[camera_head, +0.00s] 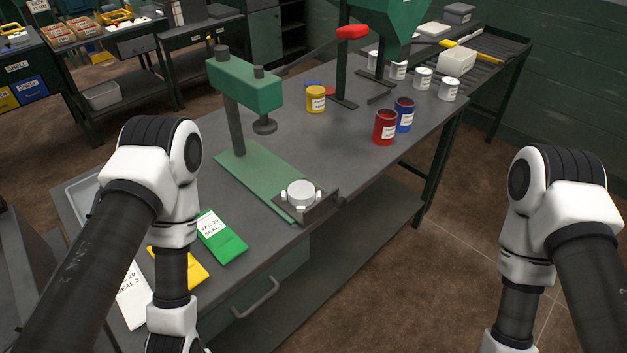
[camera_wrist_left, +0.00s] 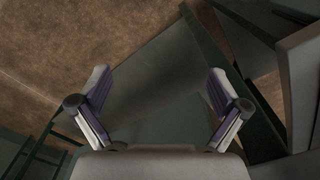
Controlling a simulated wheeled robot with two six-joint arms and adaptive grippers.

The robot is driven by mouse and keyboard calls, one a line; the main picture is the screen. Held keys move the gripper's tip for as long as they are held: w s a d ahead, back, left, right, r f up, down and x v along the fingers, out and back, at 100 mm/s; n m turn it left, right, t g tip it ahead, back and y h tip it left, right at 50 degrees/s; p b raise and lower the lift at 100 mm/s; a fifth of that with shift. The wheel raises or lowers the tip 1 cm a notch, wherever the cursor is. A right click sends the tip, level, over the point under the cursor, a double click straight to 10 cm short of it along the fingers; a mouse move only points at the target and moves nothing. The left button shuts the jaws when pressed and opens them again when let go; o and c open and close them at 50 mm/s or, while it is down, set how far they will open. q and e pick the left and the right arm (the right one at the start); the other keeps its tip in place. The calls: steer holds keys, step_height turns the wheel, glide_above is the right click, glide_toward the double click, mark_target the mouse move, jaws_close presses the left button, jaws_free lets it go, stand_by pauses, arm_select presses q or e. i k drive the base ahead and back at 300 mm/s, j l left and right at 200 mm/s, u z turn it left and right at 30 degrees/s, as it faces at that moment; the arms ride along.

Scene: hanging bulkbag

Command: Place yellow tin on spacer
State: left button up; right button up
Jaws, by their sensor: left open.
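The yellow tin (camera_head: 316,99) stands upright on the grey workbench (camera_head: 345,135), near the middle of the head view, with a white label on its front. A silver round piece (camera_head: 300,192) sits in a dark holder at the front end of the green press base; I cannot tell whether this is the spacer. My left gripper (camera_wrist_left: 158,88) is open and empty in the left wrist view, its fingers wide apart, far from the yellow tin. In the head view it is out of frame below. My right gripper is out of view; only its arm shows at right.
A green press (camera_head: 245,82) stands left of the yellow tin. A red tin (camera_head: 384,128) and a blue tin (camera_head: 404,115) stand to its right, with several white tins farther back. A red-handled lever (camera_head: 352,33) and a green hopper (camera_head: 388,25) rise behind. Green (camera_head: 222,238) and yellow packets lie in front.

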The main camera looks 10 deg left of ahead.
mark_target(302, 189)
steer(key=i+l+z, duration=0.65)
steer(key=i+z, duration=0.15)
steer(key=i, duration=0.15)
steer(key=i+l+z, duration=0.15)
steer(key=i+z, duration=0.25)
steer(key=i, duration=0.1)
